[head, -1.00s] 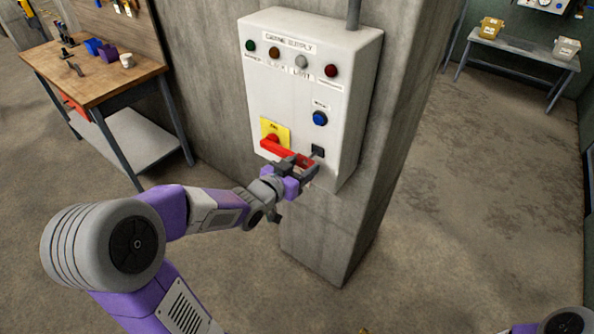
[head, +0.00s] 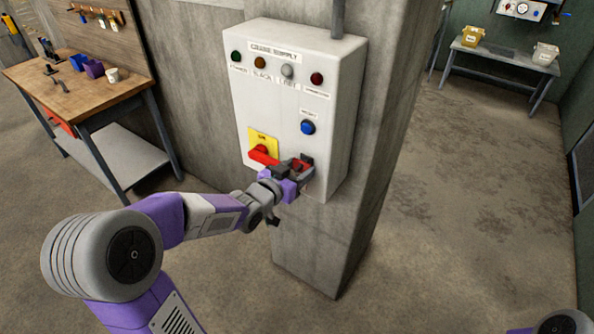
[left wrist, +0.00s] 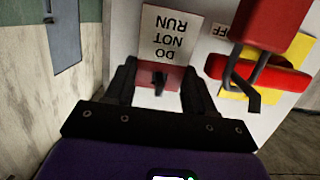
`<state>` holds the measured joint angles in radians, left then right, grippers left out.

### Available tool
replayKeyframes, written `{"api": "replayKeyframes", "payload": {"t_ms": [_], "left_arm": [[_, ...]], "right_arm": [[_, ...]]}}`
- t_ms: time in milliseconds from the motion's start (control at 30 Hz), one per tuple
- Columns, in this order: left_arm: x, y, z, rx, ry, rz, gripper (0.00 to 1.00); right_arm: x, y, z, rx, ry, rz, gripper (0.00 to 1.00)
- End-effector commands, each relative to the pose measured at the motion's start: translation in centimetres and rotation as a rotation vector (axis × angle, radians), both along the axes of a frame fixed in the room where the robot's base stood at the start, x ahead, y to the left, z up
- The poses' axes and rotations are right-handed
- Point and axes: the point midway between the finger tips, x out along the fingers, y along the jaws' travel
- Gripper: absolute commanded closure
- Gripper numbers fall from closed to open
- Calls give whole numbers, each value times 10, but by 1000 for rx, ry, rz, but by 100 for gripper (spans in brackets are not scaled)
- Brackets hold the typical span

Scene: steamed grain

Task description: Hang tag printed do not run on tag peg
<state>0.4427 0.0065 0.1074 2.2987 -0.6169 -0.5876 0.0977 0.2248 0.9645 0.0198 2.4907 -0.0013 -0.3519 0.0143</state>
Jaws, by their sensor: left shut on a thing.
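My left gripper (head: 300,168) is shut on the tag, close to the lower front of the white crane supply box (head: 284,95). In the left wrist view, the tag (left wrist: 164,35) reads DO NOT RUN upside down. Its red end (left wrist: 143,77) lies between the fingers of the gripper (left wrist: 160,88). A small dark peg-like piece (left wrist: 159,80) shows at that red end; I cannot tell whether the tag is around it. In the head view the tag shows only as a bit of red in the jaws. My right gripper is out of view.
A red switch handle (head: 262,155) on a yellow plate (head: 262,138) is just left of the gripper. In the left wrist view, a red padlock (left wrist: 275,20) with a dark shackle hangs close by the handle. A workbench (head: 75,95) stands at left.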

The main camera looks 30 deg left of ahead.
Motion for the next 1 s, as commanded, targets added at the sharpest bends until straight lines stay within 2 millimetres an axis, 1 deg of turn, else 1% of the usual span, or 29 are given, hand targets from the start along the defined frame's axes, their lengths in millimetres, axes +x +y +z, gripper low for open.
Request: {"api": "replayKeyframes", "payload": {"t_ms": [267, 300, 467, 900, 1000], "left_arm": [[0, 0, 0, 0, 0, 0, 74], [0, 0, 0, 0, -1, 0, 41], [0, 0, 0, 0, -1, 0, 17], [0, 4, 1, 2, -2, 9, 16], [-5, 5, 2, 2, -3, 10, 16]], "right_arm": [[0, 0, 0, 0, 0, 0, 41], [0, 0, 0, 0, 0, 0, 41], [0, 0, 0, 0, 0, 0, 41], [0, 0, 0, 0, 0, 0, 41], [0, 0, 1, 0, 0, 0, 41]]}}
